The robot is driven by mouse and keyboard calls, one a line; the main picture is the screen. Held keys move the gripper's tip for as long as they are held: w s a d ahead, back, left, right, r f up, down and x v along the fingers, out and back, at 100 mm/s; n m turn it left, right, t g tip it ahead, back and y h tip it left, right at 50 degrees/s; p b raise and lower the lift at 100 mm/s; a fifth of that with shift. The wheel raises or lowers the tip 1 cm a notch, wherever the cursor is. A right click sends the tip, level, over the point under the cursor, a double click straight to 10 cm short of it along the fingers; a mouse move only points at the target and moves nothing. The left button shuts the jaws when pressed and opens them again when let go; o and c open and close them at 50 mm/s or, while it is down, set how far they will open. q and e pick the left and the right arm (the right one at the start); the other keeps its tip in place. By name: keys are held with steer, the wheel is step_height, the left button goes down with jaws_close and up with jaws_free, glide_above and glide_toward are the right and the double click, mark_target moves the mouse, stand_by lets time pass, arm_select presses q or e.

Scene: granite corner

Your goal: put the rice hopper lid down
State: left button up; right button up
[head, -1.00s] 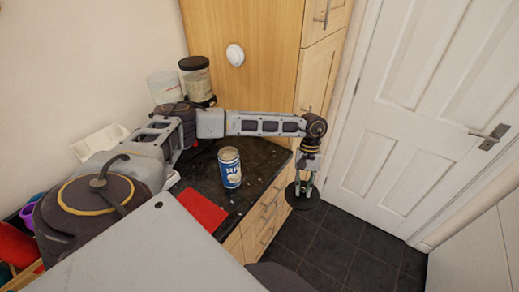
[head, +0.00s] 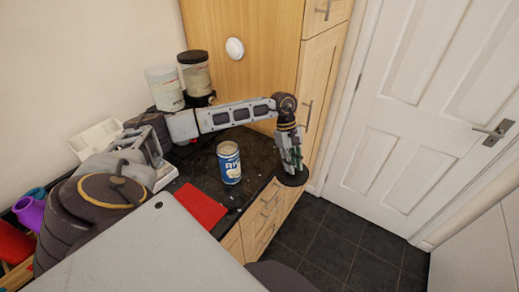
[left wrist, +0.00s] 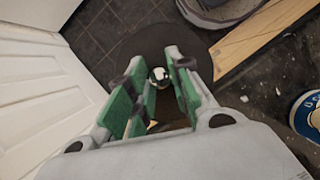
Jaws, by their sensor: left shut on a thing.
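The rice hopper lid (head: 293,178) is a dark round disc with a small shiny knob. My left gripper (head: 292,163) points down and is shut on the knob, with the disc below the fingers. In the head view the lid overlaps the right end of the dark counter (head: 245,150), by its edge. In the left wrist view the lid (left wrist: 138,42) lies beyond the green-padded fingers (left wrist: 158,74), mostly against the floor. Its height above the counter is hard to tell. My right gripper is out of view.
A blue rice can (head: 229,163) stands on the counter, left of the lid. A red mat (head: 201,205) lies nearer. Two clear hoppers, one seemingly lidless (head: 165,90) and one black-lidded (head: 196,75), stand at the back. A tall wooden cupboard (head: 255,70) rises behind my arm.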

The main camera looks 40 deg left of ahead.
arm_select(q)
steer(key=a+r+n, duration=0.1)
steer(key=a+n, duration=0.1)
steer(key=a+r+n+t+b, duration=0.1)
steer(key=a+n, duration=0.1)
steer(key=a, duration=0.1)
steer(key=w+a+n+t+b, duration=0.1)
steer(key=a+n, duration=0.1)
steer(key=a, duration=0.1)
steer(key=shift+a+r+n, duration=0.15)
steer(key=shift+r+n, duration=0.15)
steer(key=shift+r, duration=0.1)
steer(key=a+r+n+t+y+b, duration=0.1)
steer(key=a+r+n+t+b, duration=0.1)
steer(key=a+r+n, duration=0.4)
steer(key=a+n, duration=0.1)
steer(key=a, duration=0.2)
steer(key=shift+w+a+r+t, duration=0.15)
steer(key=shift+t, duration=0.25)
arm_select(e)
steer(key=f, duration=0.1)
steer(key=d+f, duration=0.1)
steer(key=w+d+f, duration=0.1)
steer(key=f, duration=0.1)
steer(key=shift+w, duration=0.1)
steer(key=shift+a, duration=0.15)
